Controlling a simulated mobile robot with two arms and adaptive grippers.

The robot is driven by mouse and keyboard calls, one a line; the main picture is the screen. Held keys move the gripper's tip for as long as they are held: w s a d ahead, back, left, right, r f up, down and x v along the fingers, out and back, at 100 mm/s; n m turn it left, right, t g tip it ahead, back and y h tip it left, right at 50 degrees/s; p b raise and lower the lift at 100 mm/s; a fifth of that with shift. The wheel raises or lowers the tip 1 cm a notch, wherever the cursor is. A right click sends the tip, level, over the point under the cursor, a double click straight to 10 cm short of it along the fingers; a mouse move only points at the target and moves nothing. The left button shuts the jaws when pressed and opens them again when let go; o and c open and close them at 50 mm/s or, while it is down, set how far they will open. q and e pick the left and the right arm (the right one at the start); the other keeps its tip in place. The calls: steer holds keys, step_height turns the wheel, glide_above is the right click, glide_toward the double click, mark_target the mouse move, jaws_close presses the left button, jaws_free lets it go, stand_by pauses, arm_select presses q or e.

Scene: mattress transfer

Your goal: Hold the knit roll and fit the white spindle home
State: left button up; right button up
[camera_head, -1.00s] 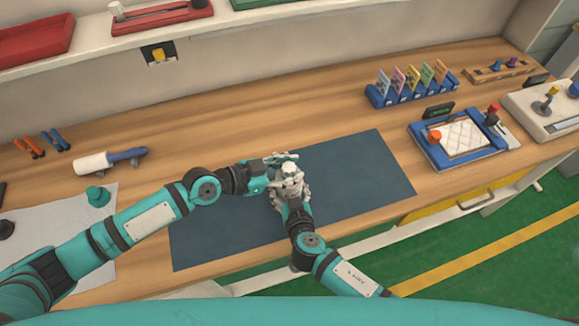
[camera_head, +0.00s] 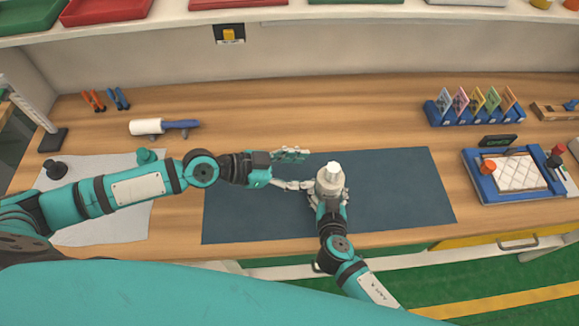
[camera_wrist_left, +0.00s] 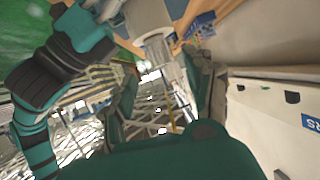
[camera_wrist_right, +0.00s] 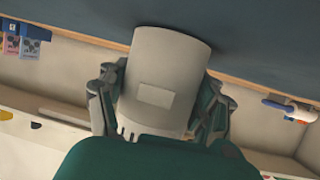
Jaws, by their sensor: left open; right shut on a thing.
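The grey knit roll (camera_head: 331,184) stands roughly upright over the dark blue mat (camera_head: 400,190). The white spindle (camera_head: 333,169) shows as a short white stub at the roll's top; how deep it sits I cannot tell. My right gripper (camera_head: 331,196) is shut around the roll. In the right wrist view the roll (camera_wrist_right: 160,75) shows a pale rectangular label between the fingers. My left gripper (camera_head: 299,169) is open and empty, just left of the roll, with its fingers spread toward it. The left wrist view shows a pale cylinder (camera_wrist_left: 160,45), likely the roll, near my right arm.
A white roller with a blue handle (camera_head: 150,127) lies at the back left, near orange and blue pliers (camera_head: 117,98). A blue card rack (camera_head: 473,112) and a blue-framed quilted pad (camera_head: 505,172) stand at the right. The mat is otherwise clear.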

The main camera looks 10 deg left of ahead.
arm_select(q)
steer(key=shift+v, duration=1.5)
arm_select(e)
steer(key=o, duration=1.2)
steer(key=shift+o, duration=0.2)
